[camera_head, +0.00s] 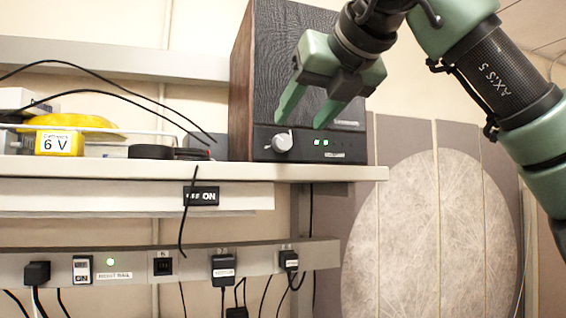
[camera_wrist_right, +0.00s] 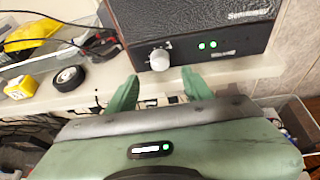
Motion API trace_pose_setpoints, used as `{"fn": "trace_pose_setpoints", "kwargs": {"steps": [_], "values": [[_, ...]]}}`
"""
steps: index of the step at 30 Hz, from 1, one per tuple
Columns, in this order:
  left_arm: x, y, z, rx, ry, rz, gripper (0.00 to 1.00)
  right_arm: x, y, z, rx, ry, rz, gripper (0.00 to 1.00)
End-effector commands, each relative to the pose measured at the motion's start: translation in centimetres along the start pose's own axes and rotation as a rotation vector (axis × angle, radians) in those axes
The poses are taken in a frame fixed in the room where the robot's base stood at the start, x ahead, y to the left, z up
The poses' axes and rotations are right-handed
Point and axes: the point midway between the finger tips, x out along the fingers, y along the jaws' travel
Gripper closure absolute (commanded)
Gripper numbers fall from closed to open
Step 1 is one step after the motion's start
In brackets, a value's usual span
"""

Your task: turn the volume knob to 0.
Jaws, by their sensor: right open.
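The volume knob (camera_head: 282,143) is a pale round knob on the lower front panel of a dark speaker (camera_head: 262,70) with wooden sides. It also shows in the right wrist view (camera_wrist_right: 160,60), beside two green lights. My right gripper (camera_head: 303,118) is open, with two green fingers pointing down in front of the speaker. In the head view its left fingertip is just above the knob and the right one is near the lights. In the right wrist view the fingers (camera_wrist_right: 160,88) are spread apart, below and either side of the knob, and hold nothing. My left gripper is out of view.
The speaker stands on a white shelf (camera_head: 330,172). A yellow 6 V block (camera_head: 58,143) and a black roll (camera_head: 152,152) lie to its left. Black cables hang over the shelf.

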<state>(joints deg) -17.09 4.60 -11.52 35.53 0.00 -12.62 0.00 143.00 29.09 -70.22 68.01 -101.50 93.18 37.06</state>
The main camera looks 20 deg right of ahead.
Motion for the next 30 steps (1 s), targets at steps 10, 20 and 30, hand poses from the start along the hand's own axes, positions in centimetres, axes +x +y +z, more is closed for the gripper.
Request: {"fn": "trace_pose_setpoints", "kwargs": {"steps": [10,20,30], "values": [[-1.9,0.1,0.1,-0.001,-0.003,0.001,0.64,4.6,-0.1,0.2,0.001,0.003,-0.002,0.49],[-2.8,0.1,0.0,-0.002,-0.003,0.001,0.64,7.6,-0.1,0.0,0.001,0.0,0.0,0.49],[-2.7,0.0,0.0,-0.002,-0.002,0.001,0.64,7.7,0.0,-0.1,0.001,0.0,0.0,0.79]]}}
